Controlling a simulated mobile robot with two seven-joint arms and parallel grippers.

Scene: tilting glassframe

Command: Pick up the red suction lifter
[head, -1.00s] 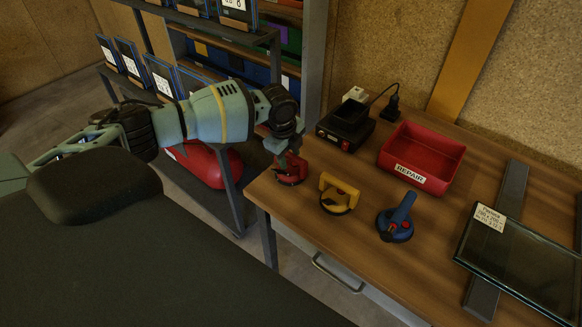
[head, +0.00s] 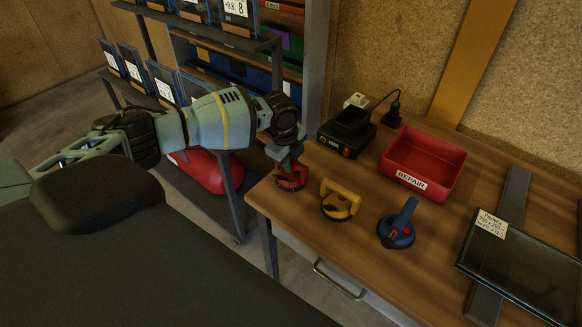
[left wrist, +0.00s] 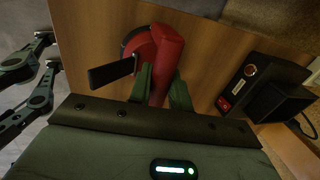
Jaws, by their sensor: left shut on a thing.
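The red suction lifter (head: 292,181) is at the near left corner of the wooden table, left of the yellow lifter. My left gripper (head: 288,164) reaches down on it from above and is shut on its handle. In the left wrist view, the red handle of the lifter (left wrist: 167,55) sits between the green fingers of my left gripper (left wrist: 160,88). A black lever sticks out to the left of the handle. The lifter's round base is partly hidden under the handle, and I cannot tell whether it touches the table.
A yellow lifter (head: 340,200) and a blue lifter (head: 398,226) stand to the right. Behind are a black charger (head: 346,133) and a red REPAIR tray (head: 423,163). A glass pane (head: 520,262) lies at the right. A shelf rack (head: 232,185) stands left of the table.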

